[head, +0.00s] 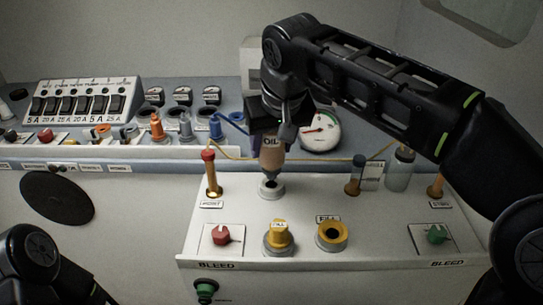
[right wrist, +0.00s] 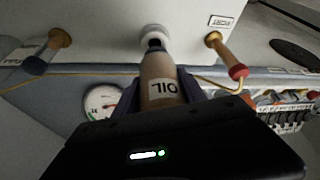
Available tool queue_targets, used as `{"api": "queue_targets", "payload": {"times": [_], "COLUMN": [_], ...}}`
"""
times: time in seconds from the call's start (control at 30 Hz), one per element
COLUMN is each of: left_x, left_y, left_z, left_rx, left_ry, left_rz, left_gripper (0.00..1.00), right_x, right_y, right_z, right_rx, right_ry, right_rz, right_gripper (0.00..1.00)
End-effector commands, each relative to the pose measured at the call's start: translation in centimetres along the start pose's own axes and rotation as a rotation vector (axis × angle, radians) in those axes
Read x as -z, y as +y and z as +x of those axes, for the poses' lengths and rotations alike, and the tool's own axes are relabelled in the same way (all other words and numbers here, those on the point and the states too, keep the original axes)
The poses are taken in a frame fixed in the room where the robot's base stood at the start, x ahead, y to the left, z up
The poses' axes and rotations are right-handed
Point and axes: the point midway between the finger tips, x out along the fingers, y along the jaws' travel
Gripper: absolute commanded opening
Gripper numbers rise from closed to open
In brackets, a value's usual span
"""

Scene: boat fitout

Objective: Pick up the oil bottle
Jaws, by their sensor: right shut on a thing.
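The oil bottle (head: 272,154) is tan with an "OIL" label and a dark narrow tip pointing down. Its tip is at a round white socket (head: 271,188) on the white panel; I cannot tell whether it still rests in it. My right gripper (head: 279,127) is shut on the bottle from above and behind. In the right wrist view the bottle (right wrist: 159,82) sits between the fingers, its tip towards the white socket (right wrist: 153,33). My left arm shows only in part at the lower left, and its gripper is out of view.
A pressure gauge (head: 321,132) is behind. A yellow fill cap (head: 279,236) and an open yellow-ringed fill hole (head: 332,235) are in front. A switch panel (head: 82,98) is at the left.

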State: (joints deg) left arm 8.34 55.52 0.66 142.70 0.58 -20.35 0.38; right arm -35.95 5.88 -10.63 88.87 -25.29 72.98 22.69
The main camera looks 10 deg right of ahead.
Motion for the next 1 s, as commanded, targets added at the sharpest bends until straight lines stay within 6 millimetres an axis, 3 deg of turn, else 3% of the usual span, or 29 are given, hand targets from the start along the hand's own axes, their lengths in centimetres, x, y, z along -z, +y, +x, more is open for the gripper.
{"api": "queue_targets", "payload": {"times": [0.2, 0.3, 1.0], "left_x": [0.0, -0.1, -0.2], "left_y": [0.0, 0.5, 0.4], "left_z": [0.0, -1.7, -1.8], "left_rx": [0.0, 0.003, 0.006], "left_ry": [0.0, -0.003, -0.006], "left_rz": [0.0, -0.002, -0.004], "left_gripper": [0.49, 0.49, 0.49], "right_x": [1.8, 2.4, 2.5], "right_y": [-0.1, -0.1, -0.1], "right_z": [-4.1, -5.8, -6.1], "right_rx": [0.002, 0.001, 0.001], "right_ry": [0.003, 0.001, 0.0], "right_rz": [0.001, 0.001, 0.001], "right_gripper": [0.0, 0.0, 0.0]}}
